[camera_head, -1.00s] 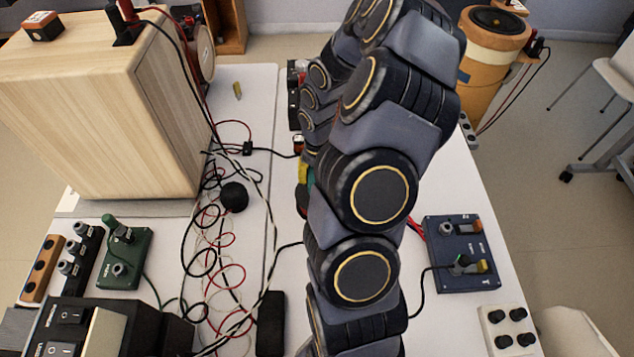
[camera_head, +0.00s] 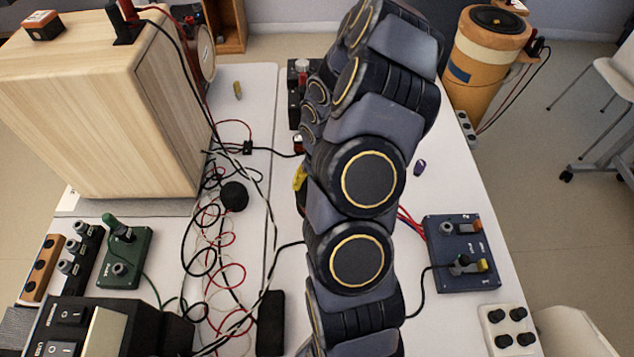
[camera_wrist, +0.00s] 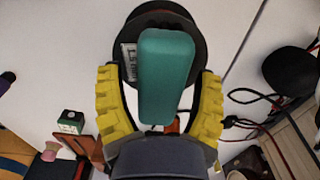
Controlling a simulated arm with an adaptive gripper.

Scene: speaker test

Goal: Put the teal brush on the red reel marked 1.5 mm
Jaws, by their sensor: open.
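The teal brush (camera_wrist: 165,75) lies across the face of a dark round reel (camera_wrist: 190,20) in the wrist view. The reel carries a white label (camera_wrist: 130,62), partly covered, on which 1.5 mm seems to be printed. The reel's red part is not clearly seen. My gripper (camera_wrist: 159,72) is open, with one yellow finger on each side of the brush. A gap shows beside the left finger; contact on the right is hard to tell. In the head view my arm hides the brush and reel, and only a yellow finger shows at its left edge.
Cables (camera_head: 215,235) tangle left of my arm beside a large wooden speaker (camera_head: 110,110). A blue box (camera_head: 462,253) with knobs stands at the right, and a small purple item (camera_head: 420,167) lies on the white table. The table around that item is clear.

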